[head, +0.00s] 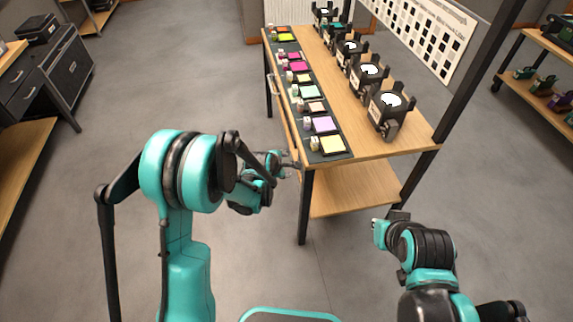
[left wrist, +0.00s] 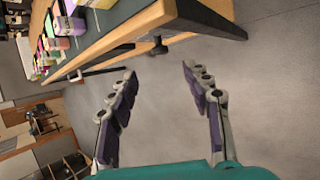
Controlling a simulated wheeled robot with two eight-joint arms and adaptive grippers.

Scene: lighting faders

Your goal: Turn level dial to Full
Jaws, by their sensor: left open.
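My left gripper (head: 287,165) is beside the near left corner of the wooden table (head: 400,150). In the left wrist view its two fingers (left wrist: 165,100) are spread wide with nothing between them. A small dark knob-like part (left wrist: 158,46) shows ahead of the fingers, below the table edge. I cannot tell whether it is the level dial, and no Full mark is readable. A dark strip (head: 336,157) along the tabletop carries small pale blocks (head: 314,143) beside coloured squares (head: 323,124). My right arm is at the lower right; its gripper cannot be made out clearly.
Several black lamp-like fixtures (head: 389,111) stand in a row on the table. A lower shelf (head: 350,190) and a dark leg (head: 305,210) are near my left gripper. A handle (left wrist: 75,76) sticks out from the table's side. The grey floor (head: 180,80) left of the table is clear.

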